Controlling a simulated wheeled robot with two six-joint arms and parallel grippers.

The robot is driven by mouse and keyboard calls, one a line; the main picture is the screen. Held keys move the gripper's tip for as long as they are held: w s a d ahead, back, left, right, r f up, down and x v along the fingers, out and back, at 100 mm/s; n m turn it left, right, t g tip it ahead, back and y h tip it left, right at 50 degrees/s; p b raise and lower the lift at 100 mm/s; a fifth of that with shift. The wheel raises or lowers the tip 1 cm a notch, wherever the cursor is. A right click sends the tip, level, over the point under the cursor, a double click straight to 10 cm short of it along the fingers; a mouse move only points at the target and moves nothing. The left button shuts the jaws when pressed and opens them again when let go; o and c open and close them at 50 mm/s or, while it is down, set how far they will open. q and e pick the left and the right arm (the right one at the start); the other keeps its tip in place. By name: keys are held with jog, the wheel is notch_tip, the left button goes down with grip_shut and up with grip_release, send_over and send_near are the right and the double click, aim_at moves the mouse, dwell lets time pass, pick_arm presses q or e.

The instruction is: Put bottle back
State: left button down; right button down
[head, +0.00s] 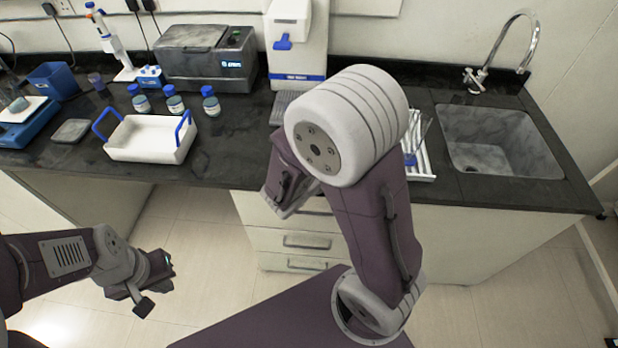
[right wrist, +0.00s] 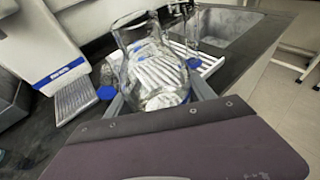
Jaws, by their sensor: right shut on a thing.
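Three small clear bottles with blue caps stand on the dark bench at the back left in the head view: left (head: 140,101), middle (head: 174,102), right (head: 211,104). In the right wrist view a clear glass vessel (right wrist: 153,72) sits between the fingers of my right gripper (right wrist: 160,98), which is shut on it. Its base and exact kind are hard to make out. In the head view my right arm hides this gripper and the vessel. My left gripper (head: 154,290) hangs empty over the floor at lower left, fingers apart.
A white tray with blue handles (head: 148,152) stands at the bench's front left. A white dispenser (head: 297,50) stands behind my right arm. A white drying rack (head: 421,160) is left of the sink (head: 500,150). A blue cap (right wrist: 107,92) shows beside the vessel.

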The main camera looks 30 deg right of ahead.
jog(key=shift+d+f, duration=0.1)
jog(key=shift+d, duration=0.1)
jog(key=shift+w, duration=0.2)
jog(key=w+p, duration=0.1)
jog(key=p, duration=0.1)
jog(key=shift+w+a+f+p, duration=0.15)
jog(key=shift+w+a+p, duration=0.05)
jog(key=shift+p, duration=0.2)
jog(key=w+f, duration=0.2)
jog(key=w, duration=0.1)
jog(key=w+a+f, duration=0.1)
jog(key=w+f, duration=0.1)
jog(key=w, duration=0.1)
jog(key=w+f, duration=0.2)
jog(key=w, duration=0.2)
jog(key=shift+a+f, duration=0.25)
jog(key=shift+f, duration=0.05)
notch_tip(320, 180, down, 4)
jog(key=shift+s+r+p, duration=0.1)
jog(key=shift+r+p, duration=0.05)
jog(key=shift+p, duration=0.15)
jog(key=shift+f, duration=0.2)
